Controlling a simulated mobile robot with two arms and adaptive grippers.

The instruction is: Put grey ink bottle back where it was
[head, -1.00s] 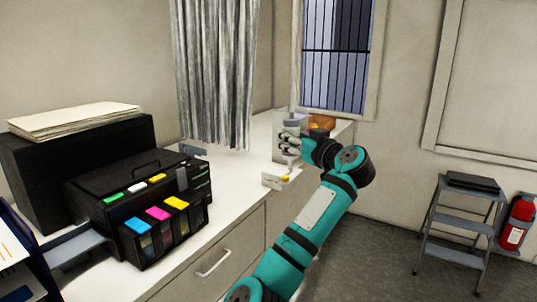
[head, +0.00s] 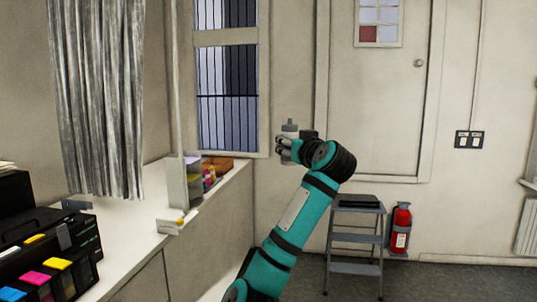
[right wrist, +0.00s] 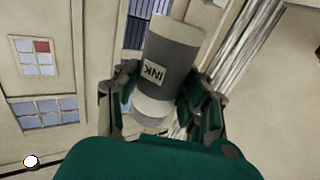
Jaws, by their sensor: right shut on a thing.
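The grey ink bottle (head: 289,128), with a pale band, a label reading INK and a grey upper part, is held in my right gripper (head: 287,149). In the right wrist view the bottle (right wrist: 172,45) sits between the two fingers (right wrist: 163,98), which are shut on it from both sides. In the head view it is roughly upright in the air, to the right of the counter's far end, with the wall behind it. The fingers partly hide its lower part. My left gripper is not in view.
The white counter (head: 122,232) runs along the left. A pale upright panel (head: 177,185) stands on it, with colourful small items (head: 208,178) behind. A printer with colour cartridges (head: 50,255) is at lower left. A step stool (head: 356,240) and fire extinguisher (head: 400,230) stand right.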

